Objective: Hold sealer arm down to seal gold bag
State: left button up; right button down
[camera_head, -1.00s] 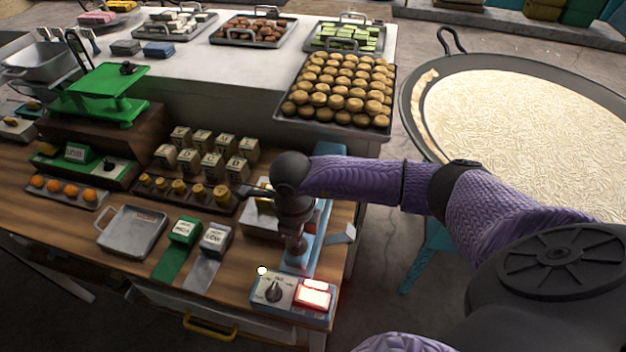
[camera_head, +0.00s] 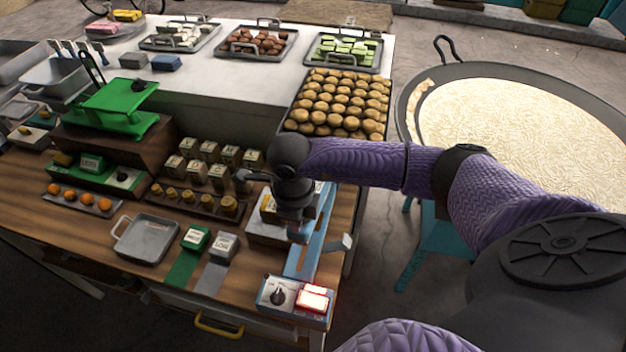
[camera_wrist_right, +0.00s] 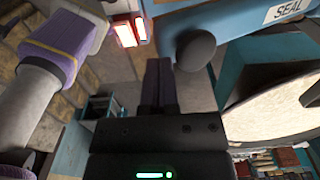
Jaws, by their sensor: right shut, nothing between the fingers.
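The blue sealer (camera_head: 304,262) stands at the table's right end, with a control box (camera_head: 277,297) in front carrying a dial and lit red lights. My right gripper (camera_head: 298,235) is over the sealer arm and partly hides it. In the right wrist view its dark fingers (camera_wrist_right: 158,82) are shut and empty, beside a dark rounded knob (camera_wrist_right: 196,48). A blue part labelled SEAL (camera_wrist_right: 286,10) is at the upper right there. A small gold patch (camera_head: 269,204), possibly the gold bag, shows beside my right wrist; most of it is hidden. My left gripper is not in view.
An empty metal tray (camera_head: 146,240) and the HIGH (camera_head: 196,238) and LOW (camera_head: 224,246) blocks are left of the sealer. A row of weights (camera_head: 195,200) is behind them. A large pan (camera_head: 520,120) stands at right, beyond my right arm.

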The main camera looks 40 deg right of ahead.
jog(key=shift+r+p, duration=1.9)
jog(key=shift+r, duration=0.8)
jog(key=shift+f, duration=0.1)
